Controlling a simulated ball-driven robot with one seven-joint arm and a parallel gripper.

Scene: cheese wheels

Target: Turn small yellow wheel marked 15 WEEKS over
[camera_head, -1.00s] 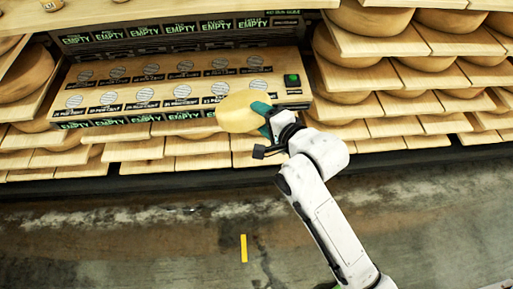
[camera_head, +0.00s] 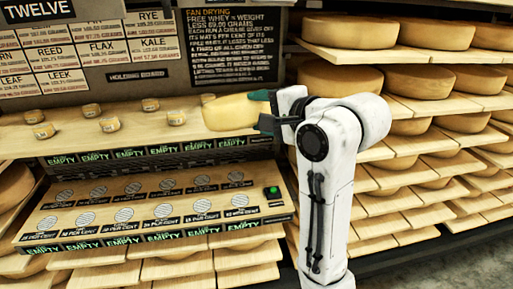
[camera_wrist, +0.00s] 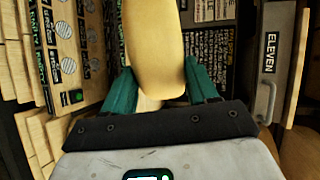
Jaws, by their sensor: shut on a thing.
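A small yellow cheese wheel (camera_head: 232,113) is held in my gripper (camera_head: 262,108), in front of the upper wooden shelf in the head view. In the wrist view the yellow wheel (camera_wrist: 156,45) stands edge-on between the two teal fingers of my gripper (camera_wrist: 160,92), which are shut on it. In the head view its flat side looks tilted. I cannot read any mark on the wheel, so 15 WEEKS is not visible.
Several tiny wheels (camera_head: 110,124) sit on the upper shelf (camera_head: 140,137). Below is a sloped board (camera_head: 150,217) with round discs and a green button (camera_head: 272,191). Stacked large wheels (camera_head: 424,81) fill the right racks. A sign board (camera_head: 236,50) hangs behind.

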